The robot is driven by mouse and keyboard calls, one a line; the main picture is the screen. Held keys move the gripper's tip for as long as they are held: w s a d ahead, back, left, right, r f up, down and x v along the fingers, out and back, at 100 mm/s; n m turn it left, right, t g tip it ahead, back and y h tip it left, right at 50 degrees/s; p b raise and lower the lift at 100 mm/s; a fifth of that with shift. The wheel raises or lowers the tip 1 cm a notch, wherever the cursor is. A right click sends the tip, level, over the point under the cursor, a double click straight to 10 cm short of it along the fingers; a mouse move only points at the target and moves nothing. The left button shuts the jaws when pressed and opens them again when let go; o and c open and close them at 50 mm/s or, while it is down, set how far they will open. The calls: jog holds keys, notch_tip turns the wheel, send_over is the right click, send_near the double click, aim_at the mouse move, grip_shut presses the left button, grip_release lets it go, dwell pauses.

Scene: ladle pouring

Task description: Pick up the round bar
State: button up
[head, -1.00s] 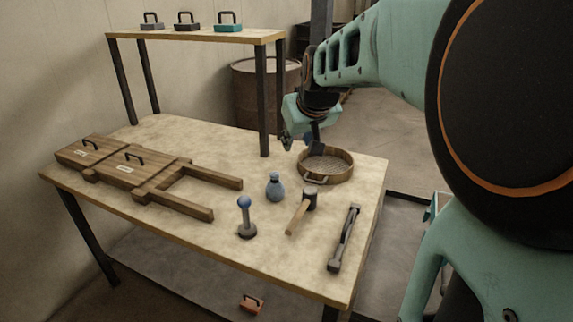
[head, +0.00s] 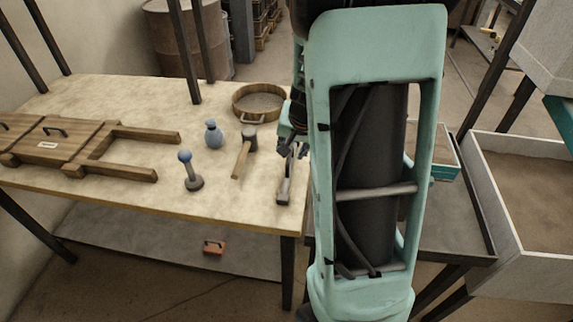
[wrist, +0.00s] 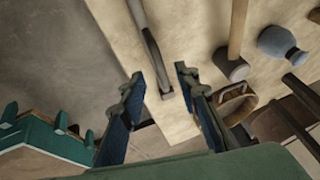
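The round bar (head: 286,179) is a dark grey bar with blocky ends near the right edge of the table (head: 240,205). In the wrist view the bar (wrist: 154,52) runs lengthwise ahead of the opening between my fingers, and one end block lies near the fingertips. My gripper (head: 291,148) is over the far end of the bar in the head view, partly hidden by my own arm. In the wrist view my gripper (wrist: 158,78) has its fingers spread apart with nothing between them. I cannot tell how high they are above the bar.
A mallet (head: 241,158) lies left of the bar. A blue-knobbed stand (head: 192,178), a blue flask (head: 213,137), a round sieve (head: 236,107) and a wooden frame (head: 85,145) are also on the table. A sand-filled bin (head: 510,245) stands at the right.

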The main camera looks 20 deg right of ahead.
aim_at(290, 156)
jog(key=b+x, duration=0.1)
jog(key=x, duration=0.4)
jog(key=shift+w+f+b, duration=0.15)
jog(key=shift+f+b, duration=0.2)
jog(key=shift+b, duration=0.05)
grip_shut()
jog(key=shift+r, duration=0.1)
